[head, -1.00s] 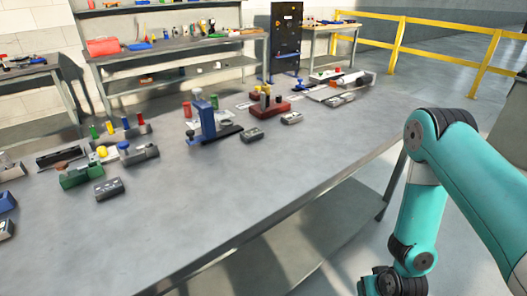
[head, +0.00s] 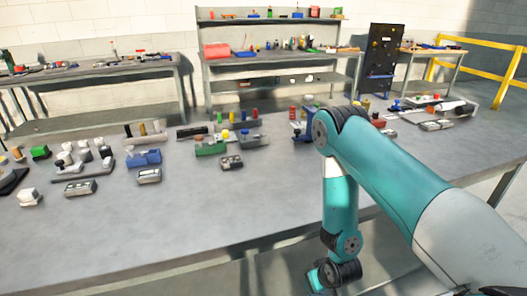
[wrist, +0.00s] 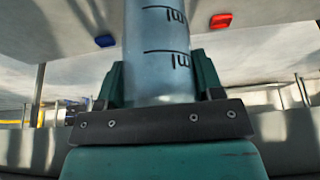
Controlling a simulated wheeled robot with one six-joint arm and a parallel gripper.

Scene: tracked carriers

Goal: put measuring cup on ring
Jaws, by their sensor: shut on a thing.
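The measuring cup (wrist: 157,45) is a clear, bluish cylinder with black scale marks in the wrist view. My gripper (wrist: 157,80) is shut on it, with one dark teal finger on each side. The cup's far end runs out of the top of the wrist view. In the head view my arm hangs over the near table edge, and I cannot make out the cup there. I cannot pick out a ring in either view.
The grey table (head: 190,222) has a clear front strip. Behind it stand a green block (head: 210,149), a blue block (head: 143,158) and several small grey boxes (head: 80,188). A white piece (head: 28,197) is at far left. A shelved bench (head: 280,60) stands behind.

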